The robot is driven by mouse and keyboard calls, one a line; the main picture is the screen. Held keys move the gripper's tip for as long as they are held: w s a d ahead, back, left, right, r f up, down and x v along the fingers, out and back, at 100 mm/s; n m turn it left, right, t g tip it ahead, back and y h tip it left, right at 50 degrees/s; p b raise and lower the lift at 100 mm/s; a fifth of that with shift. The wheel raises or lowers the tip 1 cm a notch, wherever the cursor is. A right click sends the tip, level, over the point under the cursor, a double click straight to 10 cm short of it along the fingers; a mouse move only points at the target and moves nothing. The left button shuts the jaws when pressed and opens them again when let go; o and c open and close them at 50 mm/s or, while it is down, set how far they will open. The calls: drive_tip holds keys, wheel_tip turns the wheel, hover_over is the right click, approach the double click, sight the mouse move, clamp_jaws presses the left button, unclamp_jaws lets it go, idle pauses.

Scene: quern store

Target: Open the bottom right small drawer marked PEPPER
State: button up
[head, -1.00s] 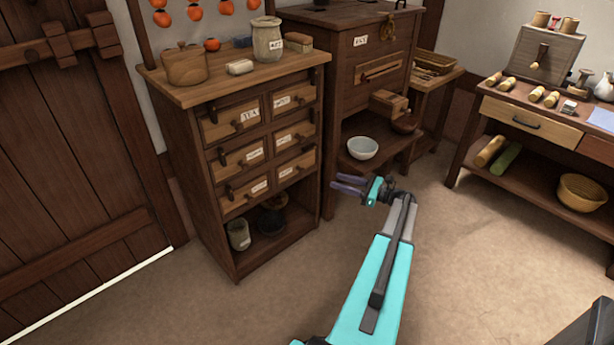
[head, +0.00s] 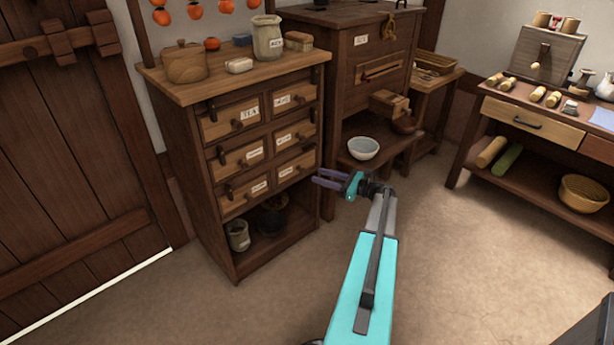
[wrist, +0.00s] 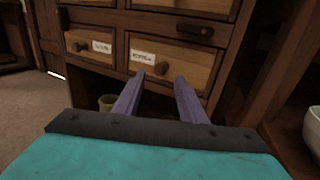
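The small wooden drawer cabinet (head: 205,185) stands left of centre in the head view. Its bottom right small drawer (head: 296,169) is closed and has a pale label, too small to read. In the wrist view that drawer (wrist: 190,68) shows ahead with a blurred label and a round dark knob (wrist: 162,68) on its front. My gripper (head: 316,178) is at the right edge of the cabinet front in the head view, fingers pointing left. In the wrist view my gripper (wrist: 160,76) has its two purple fingers apart with nothing between them, short of the drawer front and just below the knob.
Below the drawers is an open shelf with a pale jar (head: 238,236) and a dark pot (head: 273,213). A taller wooden cabinet with a white bowl (head: 363,148) stands close on the right. Floor is clear in front.

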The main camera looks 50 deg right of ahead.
sight(304, 172)
drive_tip(key=shift+b+x, duration=0.5)
drive_tip(key=shift+x, duration=2.55)
clamp_jaws()
drive_tip(key=shift+s+a, duration=0.15)
drive_tip(key=shift+a, duration=0.3)
drive_tip(key=shift+d, duration=0.2)
drive_tip(key=shift+a, duration=0.1)
